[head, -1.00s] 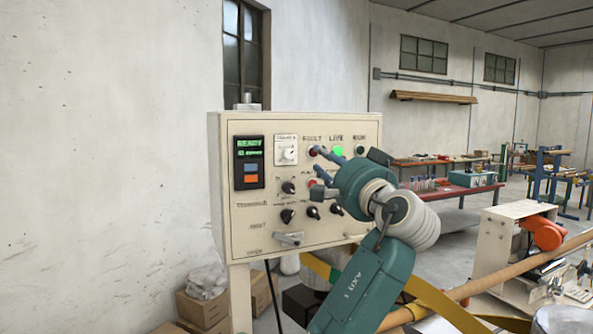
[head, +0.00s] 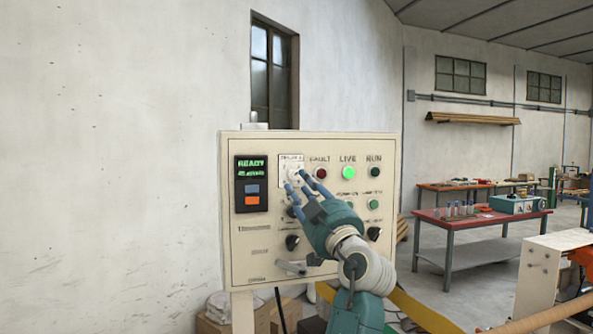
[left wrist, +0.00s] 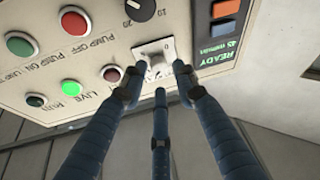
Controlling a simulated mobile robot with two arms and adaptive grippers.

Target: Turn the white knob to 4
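The white knob (head: 293,175) sits on a small white plate (head: 291,160) near the top of the cream control panel, right of the display. My left gripper (head: 300,182) is at the knob, and its blue fingers partly cover it. In the left wrist view the plate (left wrist: 153,48) is upside down. The three fingers of my left gripper (left wrist: 157,76) are spread, with two tips on either side of the knob and one below. I cannot tell whether they touch it. The knob's pointer and most of its scale are hidden or too small to read. My right gripper is out of view.
The display (head: 251,183) reads READY. The LIVE lamp (head: 349,173) is lit green beside the red FAULT lamp (head: 321,173). Black knobs (head: 292,242) and a lever (head: 291,267) sit lower on the panel. A red-topped table (head: 470,222) stands behind at right.

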